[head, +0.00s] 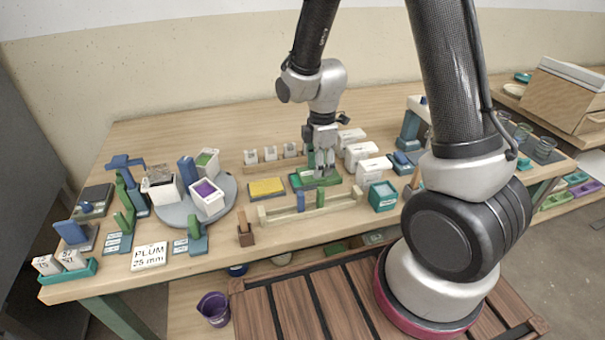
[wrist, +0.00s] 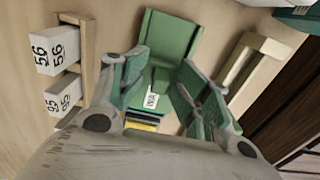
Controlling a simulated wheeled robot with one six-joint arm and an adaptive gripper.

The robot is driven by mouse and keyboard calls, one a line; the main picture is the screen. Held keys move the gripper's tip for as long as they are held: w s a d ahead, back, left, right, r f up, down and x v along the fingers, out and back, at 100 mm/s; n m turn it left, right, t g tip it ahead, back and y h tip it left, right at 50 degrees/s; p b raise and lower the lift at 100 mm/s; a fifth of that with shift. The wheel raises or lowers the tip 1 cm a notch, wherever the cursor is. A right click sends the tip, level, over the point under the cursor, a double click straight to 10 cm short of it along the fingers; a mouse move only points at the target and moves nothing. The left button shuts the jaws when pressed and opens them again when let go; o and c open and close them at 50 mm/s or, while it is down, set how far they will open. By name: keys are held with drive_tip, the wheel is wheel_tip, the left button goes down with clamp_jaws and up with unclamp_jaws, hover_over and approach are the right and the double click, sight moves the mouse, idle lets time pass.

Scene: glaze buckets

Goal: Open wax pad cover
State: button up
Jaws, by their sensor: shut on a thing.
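The wax pad cover (wrist: 152,100) appears as a green piece with a small white label, between my fingers in the wrist view. A wider green tray-like part (wrist: 172,34) lies just beyond it. In the head view the green wax pad unit (head: 331,180) sits on the table below my gripper (head: 322,170), which reaches down onto it from above. My gripper is shut on the cover; the exact contact is partly hidden by the fingers. I cannot tell how far the cover is raised.
A yellow pad (head: 267,187) lies just left. A pale wooden rail (head: 290,212) with upright pegs runs in front. Behind stands a rack of white blocks (head: 270,153); white boxes (head: 361,153) and a teal box (head: 382,195) stand to the right. A round grey turntable (head: 180,216) holds boxes at left.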

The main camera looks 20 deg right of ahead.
drive_tip(key=shift+s+d+f, duration=0.1)
drive_tip(key=shift+s+d, duration=0.05)
drive_tip(key=shift+d, duration=1)
drive_tip(key=shift+s+d+f, duration=0.1)
drive_tip(key=shift+s+d, duration=0.05)
drive_tip(key=shift+d, duration=0.95)
drive_tip(key=o, duration=1)
drive_tip(key=shift+c, duration=0.2)
drive_tip(key=shift+w, duration=0.15)
drive_tip(key=shift+w+r, duration=0.1)
drive_tip(key=shift+r, duration=0.1)
wheel_tip(320, 180, up, 7)
